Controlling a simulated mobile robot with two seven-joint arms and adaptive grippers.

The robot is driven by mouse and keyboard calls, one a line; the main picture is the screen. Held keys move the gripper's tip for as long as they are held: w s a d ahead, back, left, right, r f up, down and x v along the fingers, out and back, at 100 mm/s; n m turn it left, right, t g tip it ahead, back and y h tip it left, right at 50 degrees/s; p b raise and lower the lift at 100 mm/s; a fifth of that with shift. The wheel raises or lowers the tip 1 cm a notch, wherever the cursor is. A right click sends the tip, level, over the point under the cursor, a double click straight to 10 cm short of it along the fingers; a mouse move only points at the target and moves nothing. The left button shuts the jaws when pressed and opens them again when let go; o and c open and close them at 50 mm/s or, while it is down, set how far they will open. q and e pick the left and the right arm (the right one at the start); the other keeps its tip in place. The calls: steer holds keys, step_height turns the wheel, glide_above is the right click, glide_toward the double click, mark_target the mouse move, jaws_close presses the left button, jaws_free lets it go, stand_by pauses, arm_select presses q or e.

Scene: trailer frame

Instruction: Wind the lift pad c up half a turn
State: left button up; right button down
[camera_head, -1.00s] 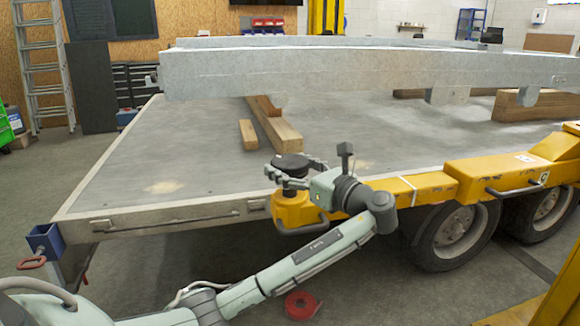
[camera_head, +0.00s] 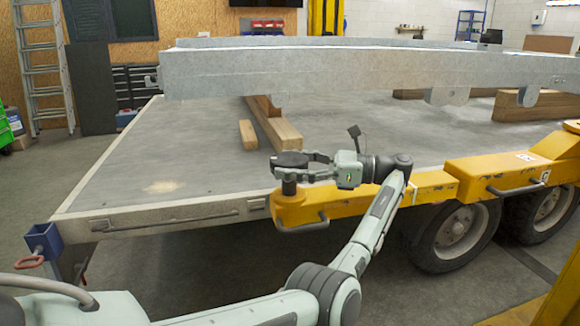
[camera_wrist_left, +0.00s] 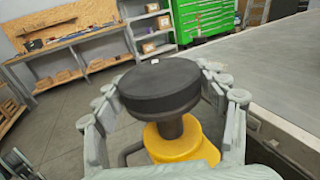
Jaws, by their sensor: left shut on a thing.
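The lift pad c is a round black disc (camera_head: 290,159) on a dark stem above the end of a yellow lift arm (camera_head: 300,208), at the near edge of the trailer. My left gripper (camera_head: 303,167) reaches it from the right, with its fingers shut around the disc's rim. In the left wrist view the disc (camera_wrist_left: 160,88) sits level between the fingers, with a small white mark on its top. The dark stem (camera_wrist_left: 171,125) shows below it, over the yellow arm end. My right gripper is not in view.
The grey trailer deck (camera_head: 190,150) lies behind the pad, with a galvanised beam (camera_head: 340,70) above it and wooden blocks (camera_head: 275,130) on it. Another yellow lift arm (camera_head: 500,170) and the wheels are at the right. A blue bracket (camera_head: 42,240) stands at the left corner.

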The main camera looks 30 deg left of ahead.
arm_select(q)
steer(key=shift+s+a+f+g, duration=0.1)
steer(key=shift+f+g, duration=0.2)
steer(key=o, duration=1.2)
steer(key=shift+a, duration=0.2)
steer(key=shift+d+r, duration=0.1)
steer(key=shift+r, duration=0.05)
steer(key=shift+r, duration=0.1)
step_height(320, 180, up, 10)
steer(key=shift+f, duration=0.1)
